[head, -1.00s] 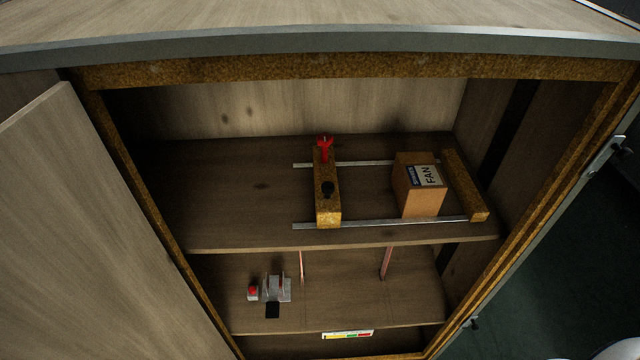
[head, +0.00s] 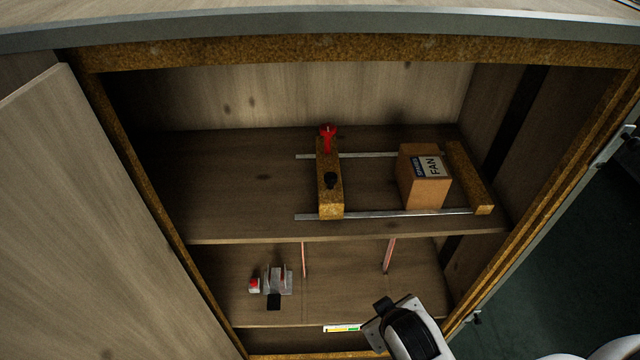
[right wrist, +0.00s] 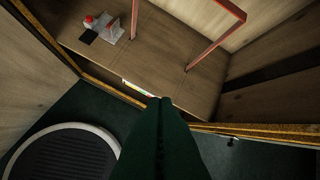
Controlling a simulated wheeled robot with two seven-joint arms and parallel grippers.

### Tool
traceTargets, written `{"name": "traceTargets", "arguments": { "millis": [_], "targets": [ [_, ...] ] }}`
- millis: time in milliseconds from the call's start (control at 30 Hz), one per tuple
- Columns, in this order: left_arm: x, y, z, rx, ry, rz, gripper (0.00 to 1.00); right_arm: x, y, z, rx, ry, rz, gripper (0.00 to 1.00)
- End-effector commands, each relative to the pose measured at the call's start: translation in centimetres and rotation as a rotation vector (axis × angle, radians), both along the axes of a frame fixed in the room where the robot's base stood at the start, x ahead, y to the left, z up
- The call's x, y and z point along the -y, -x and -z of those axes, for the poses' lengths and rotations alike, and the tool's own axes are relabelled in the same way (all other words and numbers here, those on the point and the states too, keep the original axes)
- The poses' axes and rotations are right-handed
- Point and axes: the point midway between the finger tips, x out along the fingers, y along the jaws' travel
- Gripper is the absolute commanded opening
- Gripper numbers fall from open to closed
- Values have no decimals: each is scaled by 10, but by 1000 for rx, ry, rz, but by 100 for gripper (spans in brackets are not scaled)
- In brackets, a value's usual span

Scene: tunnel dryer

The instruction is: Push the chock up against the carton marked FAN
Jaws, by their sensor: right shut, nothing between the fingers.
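My right gripper (head: 383,305) has come into the head view at the lower right, below the shelf and apart from both. In the right wrist view its dark, closed fingers (right wrist: 160,102) point toward the cabinet. My left gripper is not in view.
A speckled end bar (head: 468,178) crosses the rails right of the carton. The upper shelf edge (head: 350,237) lies above my right gripper. The lower shelf holds a small grey fixture (head: 278,280) and red uprights (head: 389,255). A cabinet door (head: 90,220) stands open at left.

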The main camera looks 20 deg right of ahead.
Motion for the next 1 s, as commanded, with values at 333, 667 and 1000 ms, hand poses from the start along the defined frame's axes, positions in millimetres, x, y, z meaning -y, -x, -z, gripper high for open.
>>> {"name": "traceTargets", "arguments": {
  "millis": [333,667,1000],
  "targets": [
    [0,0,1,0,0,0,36,-16,-103,-80,468,472,-229,0],
    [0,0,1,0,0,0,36,-99,-159,-149,825,953,-576,0],
    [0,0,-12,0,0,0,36,-107,-194,-159,855,1002,-612,0]
  ]
}}
